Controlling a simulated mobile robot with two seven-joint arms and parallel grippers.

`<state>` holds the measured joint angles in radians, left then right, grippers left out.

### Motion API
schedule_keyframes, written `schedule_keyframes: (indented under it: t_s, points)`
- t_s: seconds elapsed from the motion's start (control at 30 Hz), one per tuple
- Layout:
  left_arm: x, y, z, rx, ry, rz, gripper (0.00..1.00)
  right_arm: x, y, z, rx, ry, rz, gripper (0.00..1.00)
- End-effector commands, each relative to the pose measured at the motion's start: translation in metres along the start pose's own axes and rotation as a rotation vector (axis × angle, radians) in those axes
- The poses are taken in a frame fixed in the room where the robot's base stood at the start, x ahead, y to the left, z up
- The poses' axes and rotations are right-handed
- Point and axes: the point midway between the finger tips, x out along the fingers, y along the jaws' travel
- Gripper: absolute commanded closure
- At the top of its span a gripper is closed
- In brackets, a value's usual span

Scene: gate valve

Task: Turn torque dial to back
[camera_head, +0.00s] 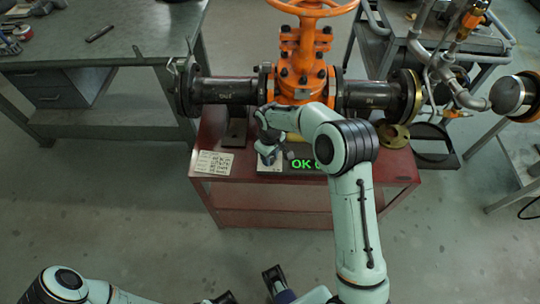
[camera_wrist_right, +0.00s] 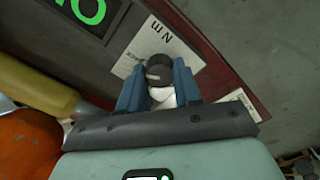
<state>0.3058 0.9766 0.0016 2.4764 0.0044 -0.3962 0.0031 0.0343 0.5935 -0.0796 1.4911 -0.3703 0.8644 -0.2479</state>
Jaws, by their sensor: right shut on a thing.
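The torque dial (camera_wrist_right: 159,68) is a dark round knob on a white plate marked "N m" (camera_wrist_right: 185,55), seen in the right wrist view. A lighter line marks its top. My right gripper (camera_wrist_right: 160,82) is shut on the dial, with one blue finger on each side. In the head view, my right gripper (camera_head: 270,153) reaches down beside the display (camera_head: 298,163), which shows green "OK" text partly hidden by my arm. The dial itself cannot be made out there. Dark and blue gripper parts (camera_head: 272,280) show at the bottom edge, cut off by the frame.
The orange gate valve (camera_head: 302,60) with black flanged pipes stands behind on the red cart (camera_head: 270,191). A written note (camera_head: 212,163) lies at the cart's left. A grey workbench (camera_head: 110,40) is at left, and a pipe-laden cart at right.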

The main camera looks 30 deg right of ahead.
Motion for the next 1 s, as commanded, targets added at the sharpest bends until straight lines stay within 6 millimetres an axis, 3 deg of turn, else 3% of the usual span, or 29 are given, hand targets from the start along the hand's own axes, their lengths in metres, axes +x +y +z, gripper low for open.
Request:
schedule_keyframes:
  t_s: [0.33,0.8,0.83,0.87,0.9,1.0]
  points:
    - [-0.0002,0.0000,0.0001,0.000,0.000,0.000,0.57,-0.0015,0.0005,-0.0008,0.105,0.003,0.002,0.97]
    - [-0.0001,0.0000,0.0001,0.000,0.000,0.000,0.57,-0.0015,0.0008,-0.0009,0.117,0.004,0.002,0.97]
    - [-0.0001,0.0000,0.0001,0.000,0.000,0.000,0.57,-0.0015,0.0008,-0.0009,0.116,0.004,0.002,0.57]
    - [-0.0001,0.0000,0.0001,0.000,0.000,0.000,0.57,-0.0015,0.0008,-0.0009,0.116,0.004,0.002,0.47]
    - [-0.0001,0.0000,0.0001,0.000,0.000,0.000,0.57,-0.0014,0.0008,-0.0008,0.116,0.004,0.001,0.41]
    - [-0.0001,0.0000,0.0001,0.000,0.000,0.000,0.57,-0.0010,0.0005,-0.0006,0.115,0.003,0.001,0.41]
